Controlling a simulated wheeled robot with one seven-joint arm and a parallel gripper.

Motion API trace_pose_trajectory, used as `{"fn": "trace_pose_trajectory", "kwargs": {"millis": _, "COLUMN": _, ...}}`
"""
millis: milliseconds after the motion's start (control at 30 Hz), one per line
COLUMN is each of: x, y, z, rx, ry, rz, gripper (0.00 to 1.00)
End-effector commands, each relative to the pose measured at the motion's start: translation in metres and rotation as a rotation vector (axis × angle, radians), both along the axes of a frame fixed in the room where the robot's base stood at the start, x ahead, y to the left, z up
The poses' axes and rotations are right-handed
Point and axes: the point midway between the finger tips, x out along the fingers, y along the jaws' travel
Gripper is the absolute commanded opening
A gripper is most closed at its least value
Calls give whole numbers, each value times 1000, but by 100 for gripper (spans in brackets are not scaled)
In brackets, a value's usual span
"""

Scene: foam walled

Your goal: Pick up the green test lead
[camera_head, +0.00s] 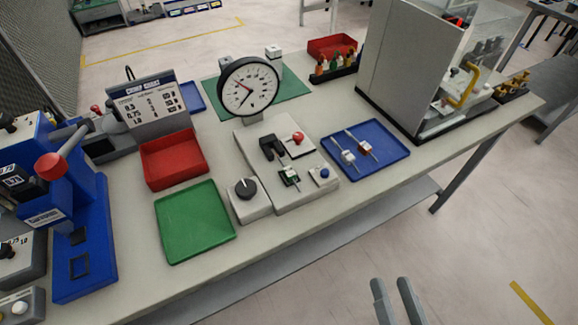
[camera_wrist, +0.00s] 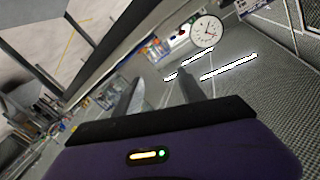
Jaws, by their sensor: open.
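In the head view a small piece with green on it (camera_head: 289,177) sits on the grey fixture (camera_head: 262,150), below the dial gauge; I cannot tell whether it is the green test lead. A black rack (camera_head: 335,75) at the back holds several small upright pieces, one of them green (camera_head: 334,62); these are too small to name surely. My gripper (camera_head: 391,281) is open and empty at the lower right, in front of the bench and apart from everything on it. In the wrist view its fingers (camera_wrist: 160,77) stand apart with nothing between them.
A blue tray (camera_head: 392,165) holds two small leads or connectors. A green tray (camera_head: 195,222) and red bin (camera_head: 174,158) stand left of the fixture. The dial gauge (camera_head: 248,86) rises behind it. A tall grey cabinet (camera_head: 405,65) stands right. The floor before the bench is clear.

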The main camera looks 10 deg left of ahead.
Motion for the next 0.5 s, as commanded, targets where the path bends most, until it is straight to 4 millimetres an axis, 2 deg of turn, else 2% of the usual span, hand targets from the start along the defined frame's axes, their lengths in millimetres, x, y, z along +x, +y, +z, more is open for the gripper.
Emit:
{"fn": "trace_pose_trajectory", "kwargs": {"millis": 33, "x": 22, "y": 11, "z": 7, "rx": 115, "ry": 13, "rz": 21, "gripper": 47}}
{"fn": "trace_pose_trajectory", "kwargs": {"millis": 167, "x": 71, "y": 38, "z": 7, "rx": 466, "ry": 108, "rz": 66, "gripper": 47}}
{"fn": "trace_pose_trajectory", "kwargs": {"millis": 300, "x": 122, "y": 79, "z": 11, "rx": 914, "ry": 266, "rz": 117, "gripper": 47}}
{"fn": "trace_pose_trajectory", "kwargs": {"millis": 400, "x": 155, "y": 114, "z": 16, "rx": 1279, "ry": 427, "rz": 150, "gripper": 47}}
{"fn": "trace_pose_trajectory", "kwargs": {"millis": 500, "x": 179, "y": 143, "z": 16, "rx": 1637, "ry": 605, "rz": 162, "gripper": 47}}
